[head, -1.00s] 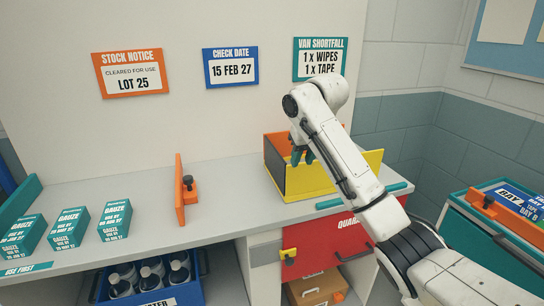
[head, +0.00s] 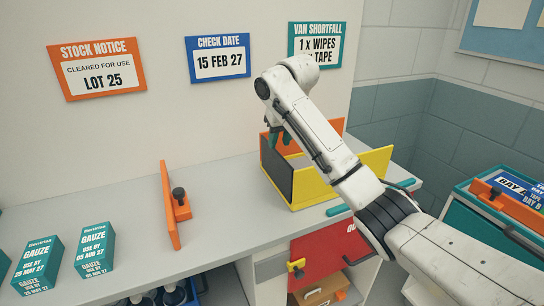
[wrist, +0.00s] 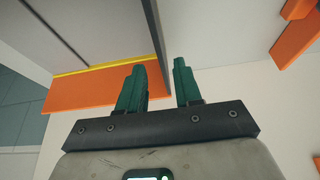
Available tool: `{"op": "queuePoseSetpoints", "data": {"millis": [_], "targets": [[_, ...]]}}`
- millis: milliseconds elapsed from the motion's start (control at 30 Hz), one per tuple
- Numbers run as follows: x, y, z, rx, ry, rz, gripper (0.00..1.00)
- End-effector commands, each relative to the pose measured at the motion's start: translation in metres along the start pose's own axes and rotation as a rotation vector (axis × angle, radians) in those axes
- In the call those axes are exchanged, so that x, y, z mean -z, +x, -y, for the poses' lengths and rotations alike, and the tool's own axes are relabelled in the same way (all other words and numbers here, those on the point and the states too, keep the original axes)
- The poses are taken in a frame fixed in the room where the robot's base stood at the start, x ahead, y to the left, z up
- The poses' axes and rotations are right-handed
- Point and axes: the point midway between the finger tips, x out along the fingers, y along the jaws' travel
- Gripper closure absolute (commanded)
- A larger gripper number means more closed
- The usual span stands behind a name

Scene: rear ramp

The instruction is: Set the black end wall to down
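The black end wall (head: 276,173) stands upright at the left end of an open box with yellow and orange sides (head: 318,190) on the counter. My gripper (head: 280,139) is at the top of this wall, pointing down. In the wrist view, the green fingers (wrist: 158,67) are apart, with the dark wall's edge (wrist: 156,35) running between them. My arm hides part of the box's inside and right part.
An orange upright divider with a black knob (head: 169,205) stands left of the box, with bare counter (head: 220,190) between. Gauze cartons (head: 94,250) stand further left. A teal bar (head: 338,210) lies before the box.

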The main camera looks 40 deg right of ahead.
Motion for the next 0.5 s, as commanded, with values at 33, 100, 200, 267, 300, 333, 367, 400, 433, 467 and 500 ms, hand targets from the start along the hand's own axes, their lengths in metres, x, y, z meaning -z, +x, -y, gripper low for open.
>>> {"op": "queuePoseSetpoints", "data": {"millis": [33, 100, 200, 267, 300, 333, 367, 400, 433, 467, 500], "targets": [[-0.001, 0.009, 0.000, -0.001, 0.000, 0.003, 0.66], [-0.001, 0.023, 0.000, -0.001, 0.000, 0.004, 0.66], [-0.001, 0.041, 0.000, 0.000, 0.000, 0.004, 0.66], [-0.001, 0.052, 0.000, 0.000, -0.001, 0.004, 0.66], [-0.001, 0.058, 0.000, 0.000, 0.000, 0.004, 0.66], [-0.001, 0.063, 0.000, 0.000, 0.000, 0.003, 0.66], [-0.001, 0.067, 0.000, 0.000, 0.000, 0.003, 0.66], [-0.001, 0.072, 0.000, 0.000, -0.001, 0.003, 0.66], [-0.001, 0.075, 0.000, 0.000, -0.001, 0.003, 0.66], [-0.001, 0.078, 0.000, 0.000, -0.001, 0.002, 0.66], [-0.001, 0.081, 0.000, 0.000, 0.000, 0.001, 0.66]]}}
